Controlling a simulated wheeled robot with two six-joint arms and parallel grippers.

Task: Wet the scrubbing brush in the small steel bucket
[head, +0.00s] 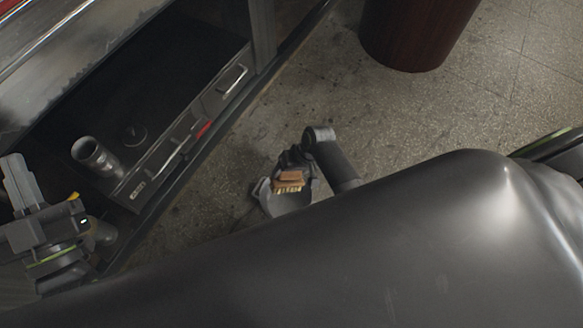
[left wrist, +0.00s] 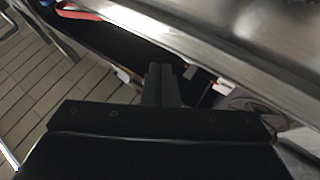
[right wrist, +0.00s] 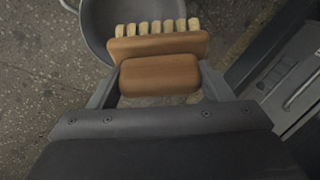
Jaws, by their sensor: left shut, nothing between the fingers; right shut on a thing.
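The scrubbing brush (head: 290,177) has a brown wooden back and a row of pale bristles. My right gripper (head: 293,165) is shut on its wooden block, which shows between the fingers in the right wrist view (right wrist: 160,75). A grey round bucket (right wrist: 97,35) on the floor lies just beyond and partly under the brush; it also shows in the head view (head: 287,204). The brush hides part of its opening, and I cannot tell whether the bristles touch anything inside. My left gripper (head: 20,182) is shut and empty at the far left; its fingers show in the left wrist view (left wrist: 162,82).
A metal cabinet (head: 150,75) with an open dark shelf and handled drawers stands at left. A steel cylinder (head: 97,157) stands there near a red item (head: 204,129). A dark red-brown barrel (head: 415,30) stands at the back. The speckled floor between is mostly clear.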

